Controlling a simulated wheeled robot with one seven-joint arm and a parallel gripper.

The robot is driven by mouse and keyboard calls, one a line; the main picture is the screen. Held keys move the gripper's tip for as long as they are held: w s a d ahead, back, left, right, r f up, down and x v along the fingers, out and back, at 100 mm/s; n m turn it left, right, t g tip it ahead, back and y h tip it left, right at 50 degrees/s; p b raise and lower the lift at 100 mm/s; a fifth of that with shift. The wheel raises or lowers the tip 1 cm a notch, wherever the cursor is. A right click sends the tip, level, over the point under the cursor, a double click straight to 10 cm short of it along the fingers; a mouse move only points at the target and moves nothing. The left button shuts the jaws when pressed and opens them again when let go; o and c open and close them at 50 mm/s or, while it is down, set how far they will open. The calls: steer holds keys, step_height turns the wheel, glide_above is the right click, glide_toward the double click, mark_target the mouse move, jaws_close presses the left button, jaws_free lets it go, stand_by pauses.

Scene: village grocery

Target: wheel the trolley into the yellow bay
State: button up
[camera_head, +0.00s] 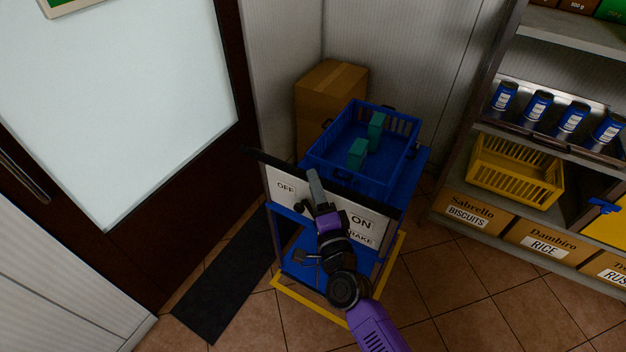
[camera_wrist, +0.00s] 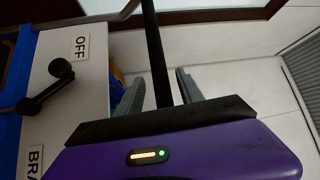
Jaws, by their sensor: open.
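The trolley (camera_head: 407,183) is blue, with a white front panel marked OFF, ON and BRAKE and a dark push bar (camera_head: 262,158) along its top. Yellow floor lines of the bay (camera_head: 290,300) show along the trolley's front and right side; its far side is hidden. My gripper (camera_head: 315,185) is at the push bar. In the wrist view its open jaws (camera_wrist: 160,90) stand on either side of the bar (camera_wrist: 152,40), with gaps showing. The black brake lever (camera_wrist: 47,88) has its knob beside the OFF label (camera_wrist: 81,46).
A blue crate (camera_head: 327,172) with two teal boxes (camera_head: 357,153) rides on the trolley. A cardboard box (camera_head: 330,88) stands behind it by the wall. Shelves (camera_head: 570,155) stand at right, a door (camera_head: 125,90) at left with a dark mat (camera_head: 225,285). Tiled floor (camera_head: 470,310) is clear at lower right.

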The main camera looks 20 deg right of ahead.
steer(key=s, duration=0.3)
steer(key=s+f, duration=0.1)
steer(key=s, duration=0.1)
steer(key=shift+s+a+b, duration=0.25)
steer(key=shift+a+b, duration=0.05)
steer(key=shift+a, duration=0.1)
steer(key=s+r+n+g+y, duration=0.1)
steer(key=s+n, duration=0.8)
steer(key=s, duration=0.9)
steer(key=s+r+n+g+y+b, duration=0.1)
steer(key=s+r+n+g, duration=0.2)
steer(key=s+n, duration=0.6)
steer(key=s, duration=1)
steer(key=shift+a+r+g+y, duration=0.2)
steer(key=shift+a+g+y, duration=0.1)
steer(key=shift+a+y, duration=0.1)
